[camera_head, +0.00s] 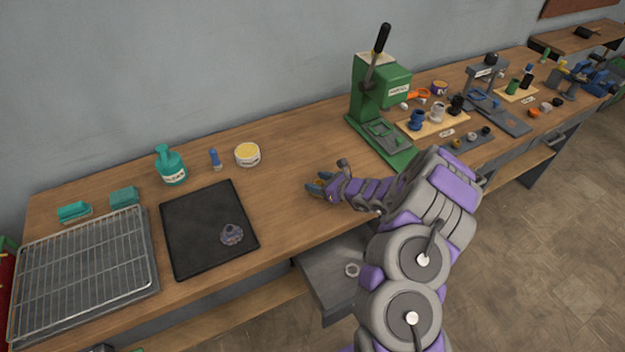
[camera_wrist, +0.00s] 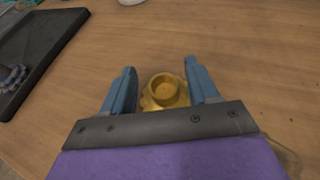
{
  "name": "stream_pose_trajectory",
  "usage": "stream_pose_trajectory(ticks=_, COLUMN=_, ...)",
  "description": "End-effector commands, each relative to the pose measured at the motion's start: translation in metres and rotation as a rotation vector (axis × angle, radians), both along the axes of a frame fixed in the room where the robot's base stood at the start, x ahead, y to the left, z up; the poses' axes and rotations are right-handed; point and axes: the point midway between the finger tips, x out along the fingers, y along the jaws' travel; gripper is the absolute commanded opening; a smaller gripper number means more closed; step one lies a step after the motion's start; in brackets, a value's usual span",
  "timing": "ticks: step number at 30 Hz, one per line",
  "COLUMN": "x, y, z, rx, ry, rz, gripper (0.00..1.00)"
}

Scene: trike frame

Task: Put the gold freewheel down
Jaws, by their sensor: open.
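The gold freewheel (camera_wrist: 165,91) shows in the wrist view between my two blue fingers and appears to sit on the bare wooden tabletop (camera_wrist: 230,50). My gripper (camera_wrist: 160,67) is open around it, with a finger on each side and small gaps visible. In the head view my gripper (camera_head: 317,187) is low over the bench, right of the black mat and left of the green press. There the freewheel is mostly hidden by my gripper.
A black mat (camera_head: 190,215) holds a dark grey toothed part (camera_head: 232,235). A wire rack (camera_head: 85,265) lies at the left. A teal bottle (camera_head: 171,168), a blue-capped item (camera_head: 215,158) and a yellow-topped tub (camera_head: 247,154) stand behind. The green press (camera_head: 398,82) stands to the right.

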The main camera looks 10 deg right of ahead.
Motion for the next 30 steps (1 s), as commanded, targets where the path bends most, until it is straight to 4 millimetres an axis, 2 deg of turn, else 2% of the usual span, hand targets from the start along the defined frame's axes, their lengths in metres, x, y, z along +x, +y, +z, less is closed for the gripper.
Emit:
stream_pose_trajectory(ticks=3, x=-0.018, y=-0.018, z=0.012, rx=0.005, ry=0.0, rz=-0.006, gripper=0.59)
stream_pose_trajectory(ticks=9, x=-0.045, y=-0.04, z=0.027, rx=0.005, ry=-0.001, rz=-0.003, gripper=0.59)
stream_pose_trajectory(ticks=15, x=-0.059, y=-0.052, z=0.033, rx=0.002, ry=0.0, rz=-0.002, gripper=0.59)
stream_pose_trajectory(ticks=20, x=-0.062, y=-0.054, z=0.034, rx=0.001, ry=0.001, rz=0.0, gripper=0.59)
stream_pose_trajectory(ticks=23, x=-0.062, y=-0.048, z=0.041, rx=-0.005, ry=-0.015, rz=0.023, gripper=0.59)
stream_pose_trajectory(ticks=25, x=-0.063, y=-0.034, z=0.057, rx=-0.018, ry=-0.048, rz=0.073, gripper=0.59)
stream_pose_trajectory(ticks=28, x=-0.069, y=0.0, z=0.096, rx=-0.056, ry=-0.134, rz=0.2, gripper=0.59)
stream_pose_trajectory(ticks=30, x=-0.081, y=0.031, z=0.128, rx=-0.096, ry=-0.208, rz=0.322, gripper=0.59)
